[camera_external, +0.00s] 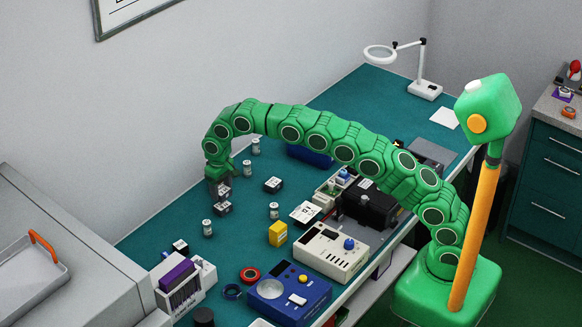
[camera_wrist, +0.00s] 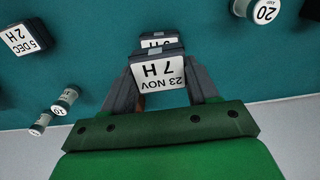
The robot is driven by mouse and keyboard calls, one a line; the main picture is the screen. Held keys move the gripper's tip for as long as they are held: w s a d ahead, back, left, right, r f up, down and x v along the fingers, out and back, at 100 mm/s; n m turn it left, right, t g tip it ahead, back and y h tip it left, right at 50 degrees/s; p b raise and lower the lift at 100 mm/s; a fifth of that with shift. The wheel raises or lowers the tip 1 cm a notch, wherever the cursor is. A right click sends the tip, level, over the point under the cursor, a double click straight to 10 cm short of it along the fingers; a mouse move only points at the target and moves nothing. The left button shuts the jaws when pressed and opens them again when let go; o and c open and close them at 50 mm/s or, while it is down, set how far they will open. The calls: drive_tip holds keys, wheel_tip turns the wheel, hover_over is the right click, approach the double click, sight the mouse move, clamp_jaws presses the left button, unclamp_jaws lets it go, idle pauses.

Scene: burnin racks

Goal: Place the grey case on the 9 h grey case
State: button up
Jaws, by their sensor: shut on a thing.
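My gripper (camera_external: 219,180) hangs at the arm's far end over the green bench, shut on a grey case (camera_external: 222,191). In the wrist view, my gripper (camera_wrist: 163,82) has one finger on each side of this case (camera_wrist: 160,74), whose white label shows 23 NOV and 7 H. A second grey case (camera_external: 223,208) stands on the bench directly below it. In the wrist view this lower case (camera_wrist: 160,40) is mostly hidden behind the held one; its label seems to read 9 H. I cannot tell whether the two cases touch.
Another case (camera_wrist: 28,37), labelled 5 DEC 2 H, stands apart on the bench. Small white cylinders stand nearby, one (camera_external: 208,228) in front and one (camera_external: 247,168) behind. A yellow block (camera_external: 277,233) and a blue device (camera_external: 288,297) are nearer the front edge.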

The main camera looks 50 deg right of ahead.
sight(220, 189)
drive_tip(key=shift+w+a+f, duration=0.1)
drive_tip(key=shift+w+f, duration=0.1)
drive_tip(key=shift+f, duration=1.55)
drive_tip(key=shift+f, duration=0.15)
drive_tip(key=o, duration=1.1)
wheel_tip(220, 189, up, 12)
drive_tip(key=shift+f, duration=0.15)
drive_tip(key=shift+r, duration=0.35)
